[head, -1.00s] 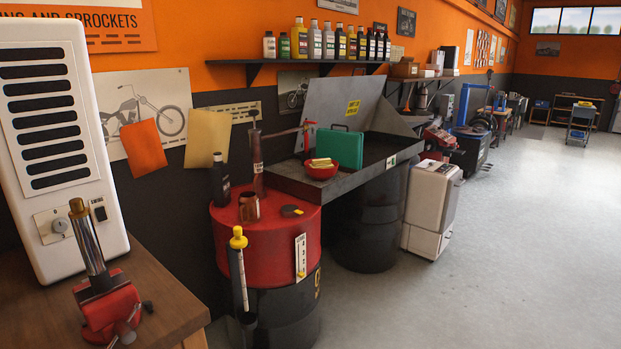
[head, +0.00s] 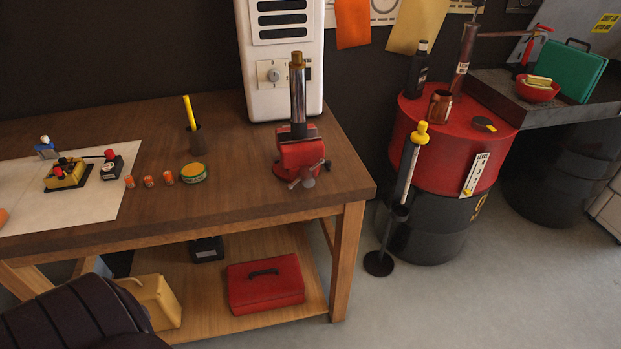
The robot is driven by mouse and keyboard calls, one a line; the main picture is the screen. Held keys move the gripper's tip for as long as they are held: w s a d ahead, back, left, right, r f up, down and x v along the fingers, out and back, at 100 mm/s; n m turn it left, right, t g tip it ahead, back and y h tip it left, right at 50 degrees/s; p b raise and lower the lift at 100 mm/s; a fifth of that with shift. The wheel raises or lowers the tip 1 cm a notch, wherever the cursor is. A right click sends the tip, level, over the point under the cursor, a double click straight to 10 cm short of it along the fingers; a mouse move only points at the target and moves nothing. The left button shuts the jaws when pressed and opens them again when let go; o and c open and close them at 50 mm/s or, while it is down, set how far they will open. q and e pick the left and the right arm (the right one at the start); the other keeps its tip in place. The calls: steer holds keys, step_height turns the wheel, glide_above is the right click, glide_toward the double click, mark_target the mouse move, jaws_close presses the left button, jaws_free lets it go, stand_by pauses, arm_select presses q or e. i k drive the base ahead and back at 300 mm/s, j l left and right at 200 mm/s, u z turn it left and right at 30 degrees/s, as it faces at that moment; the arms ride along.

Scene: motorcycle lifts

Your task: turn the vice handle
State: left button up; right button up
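A red vice (head: 299,153) stands on the right end of the wooden workbench (head: 240,200). An upright shiny metal tube with a brass-coloured top (head: 297,90) stands in the vice's jaws. The vice handle (head: 306,176) is a small grey metal bar on the front of the vice, tilted and near the bench's front edge. A dark knob or bar end also shows at the vice's right side. Neither of my grippers is in view.
A white heater-like cabinet (head: 282,60) stands behind the vice. Small orange pieces and a round tin (head: 193,173) lie to its left. A dark ribbed padded seat (head: 75,315) is at the bottom left. A red drum (head: 440,150) stands right of the bench; floor in front is clear.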

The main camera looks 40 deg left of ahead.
mark_target(308, 180)
steer(key=j+u, duration=0.1)
steer(key=u, duration=0.3)
steer(key=i+u, duration=0.15)
steer(key=u, duration=0.25)
